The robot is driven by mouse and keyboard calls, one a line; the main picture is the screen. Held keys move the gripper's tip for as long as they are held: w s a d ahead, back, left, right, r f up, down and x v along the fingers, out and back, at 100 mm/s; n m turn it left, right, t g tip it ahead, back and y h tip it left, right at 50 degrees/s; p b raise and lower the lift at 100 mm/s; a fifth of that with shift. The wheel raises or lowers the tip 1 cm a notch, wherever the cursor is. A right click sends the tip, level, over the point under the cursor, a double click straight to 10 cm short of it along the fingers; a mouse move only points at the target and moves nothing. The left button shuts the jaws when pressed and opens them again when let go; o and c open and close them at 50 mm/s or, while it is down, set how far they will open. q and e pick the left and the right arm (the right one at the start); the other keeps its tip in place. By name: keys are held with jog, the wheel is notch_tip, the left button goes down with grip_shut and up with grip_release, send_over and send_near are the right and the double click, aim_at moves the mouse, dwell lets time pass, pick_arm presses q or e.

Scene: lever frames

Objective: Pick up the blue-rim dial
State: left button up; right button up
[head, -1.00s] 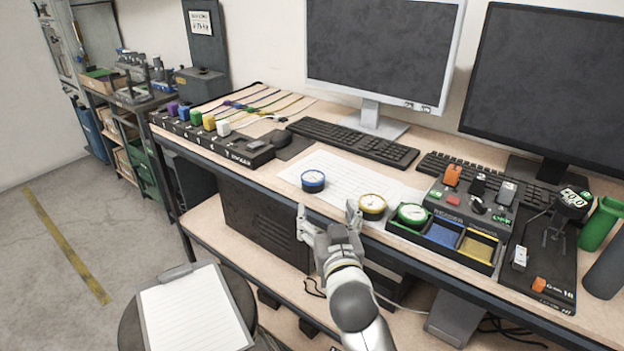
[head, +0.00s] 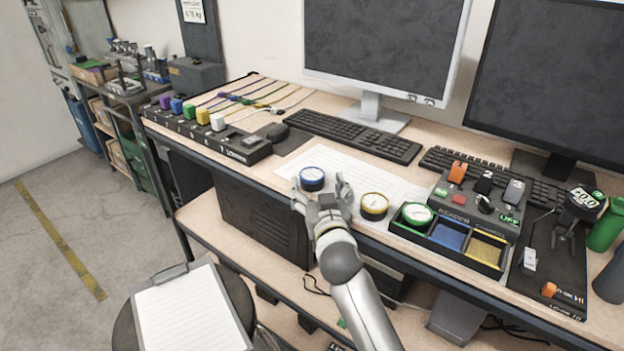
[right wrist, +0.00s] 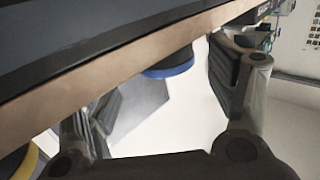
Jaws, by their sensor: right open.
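The blue-rim dial (head: 312,178) lies face up on the white sheet near the desk's front edge. In the right wrist view its blue rim (right wrist: 168,70) shows in part beyond the desk edge, between my open fingers. My right gripper (head: 322,192) is open and empty, just in front of the dial, with its fingers pointing towards it. I cannot tell whether a finger touches it. My left gripper is not in view.
A yellow-rim dial (head: 374,205) lies right of my right gripper. A green-rim dial (head: 416,214) sits in the left compartment of a black tray (head: 453,252). Keyboards (head: 352,136) and monitors stand behind. The desk's front edge (head: 270,190) runs close below the gripper.

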aim_at(314, 181)
jog(key=w, duration=0.2)
jog(key=w+a, duration=0.1)
jog(key=w, duration=0.1)
jog(key=shift+a+r, duration=0.1)
jog(key=shift+r, duration=0.05)
jog(key=shift+w, duration=0.35)
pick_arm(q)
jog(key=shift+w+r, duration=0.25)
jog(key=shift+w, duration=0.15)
pick_arm(e)
jog(key=c, duration=1.2)
